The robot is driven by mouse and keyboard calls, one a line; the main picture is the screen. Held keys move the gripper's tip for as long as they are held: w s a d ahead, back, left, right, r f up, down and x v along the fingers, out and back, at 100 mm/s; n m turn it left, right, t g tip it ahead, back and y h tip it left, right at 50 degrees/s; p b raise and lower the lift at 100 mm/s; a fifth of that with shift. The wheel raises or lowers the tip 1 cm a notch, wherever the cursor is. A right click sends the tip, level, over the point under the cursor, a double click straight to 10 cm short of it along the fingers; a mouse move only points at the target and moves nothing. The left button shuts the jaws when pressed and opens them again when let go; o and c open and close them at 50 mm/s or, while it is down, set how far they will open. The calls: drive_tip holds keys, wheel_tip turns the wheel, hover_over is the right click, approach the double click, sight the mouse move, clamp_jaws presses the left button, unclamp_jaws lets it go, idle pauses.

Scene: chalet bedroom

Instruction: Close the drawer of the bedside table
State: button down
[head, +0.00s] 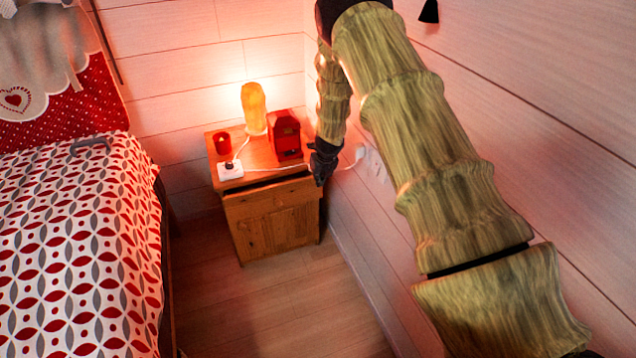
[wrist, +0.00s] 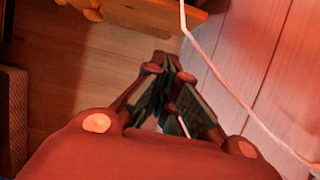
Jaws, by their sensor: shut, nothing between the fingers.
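The wooden bedside table (head: 277,232) stands in the corner. Its drawer (head: 268,194) sticks out a little at the front, with a dark gap below the table top. My gripper (head: 320,180) is shut and empty at the table's front right corner, beside the drawer's right end. In the wrist view the drawer (wrist: 150,14) shows at the top, with a round knob (wrist: 90,12). My shut fingertips (wrist: 168,64) point towards it, with floor visible between. Whether the gripper touches the table's side is hard to tell in the head view.
A lit lamp (head: 254,108), a red house-shaped box (head: 286,138), a red cup (head: 222,143) and a white socket block (head: 230,170) stand on the table. A white cable (wrist: 222,75) runs past my gripper. The bed (head: 80,240) is left; the wall is close on the right.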

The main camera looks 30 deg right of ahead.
sight(291, 187)
drive_tip(key=a+r+p, duration=0.1)
drive_tip(key=a+p, duration=0.2)
drive_tip(key=a, duration=0.6)
drive_tip(key=shift+w+d+f, duration=0.15)
drive_tip(key=shift+w+f, duration=1.15)
drive_tip(key=shift+f, duration=0.2)
drive_tip(key=shift+w+d+f, duration=0.15)
drive_tip(key=shift+w+f, duration=1.15)
drive_tip(key=shift+f, duration=0.2)
drive_tip(key=shift+w+d+f, duration=0.15)
drive_tip(key=shift+w+f, duration=1.15)
drive_tip(key=shift+f, duration=0.2)
drive_tip(key=shift+d, duration=0.1)
